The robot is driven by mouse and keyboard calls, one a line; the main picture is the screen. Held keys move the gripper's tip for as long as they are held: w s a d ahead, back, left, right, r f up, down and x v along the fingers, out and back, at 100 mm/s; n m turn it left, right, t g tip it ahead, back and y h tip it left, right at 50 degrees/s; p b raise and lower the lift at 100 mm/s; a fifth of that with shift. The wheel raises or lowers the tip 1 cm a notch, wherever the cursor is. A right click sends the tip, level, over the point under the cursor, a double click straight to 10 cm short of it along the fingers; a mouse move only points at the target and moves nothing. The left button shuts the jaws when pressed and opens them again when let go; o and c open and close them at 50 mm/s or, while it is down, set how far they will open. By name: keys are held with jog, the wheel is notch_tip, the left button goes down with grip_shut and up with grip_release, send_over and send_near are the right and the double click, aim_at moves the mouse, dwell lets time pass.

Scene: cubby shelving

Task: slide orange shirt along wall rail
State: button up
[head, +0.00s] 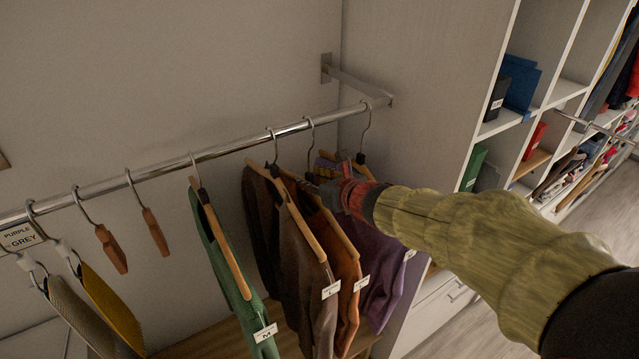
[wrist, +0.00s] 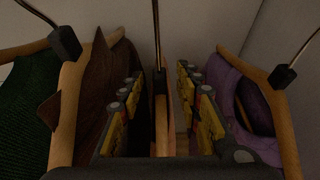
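The orange shirt (head: 347,268) hangs on a wooden hanger from the wall rail (head: 235,147), between a brown shirt (head: 310,270) and a purple shirt (head: 383,270). My gripper (head: 322,175) is among the hangers just below the rail, at the top of the orange shirt. In the wrist view my gripper (wrist: 160,112) is open, with one yellow-padded finger on each side of a wooden hanger (wrist: 160,105) seen edge on. Gaps show between the hanger and both fingers. The brown shirt (wrist: 95,95) is left of the fingers and the purple shirt (wrist: 235,105) is right. My wrist hides part of the purple shirt in the head view.
A green shirt (head: 222,262) hangs left of the brown one. Further left are two small wooden hangers (head: 155,230) without clothes, then yellow (head: 112,308) and grey garments (head: 75,308). The rail ends at a bracket (head: 355,85) near the side panel. Cubby shelves stand right.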

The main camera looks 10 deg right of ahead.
jog(key=shift+x, duration=0.8)
jog(key=shift+c, duration=1.3)
grip_shut()
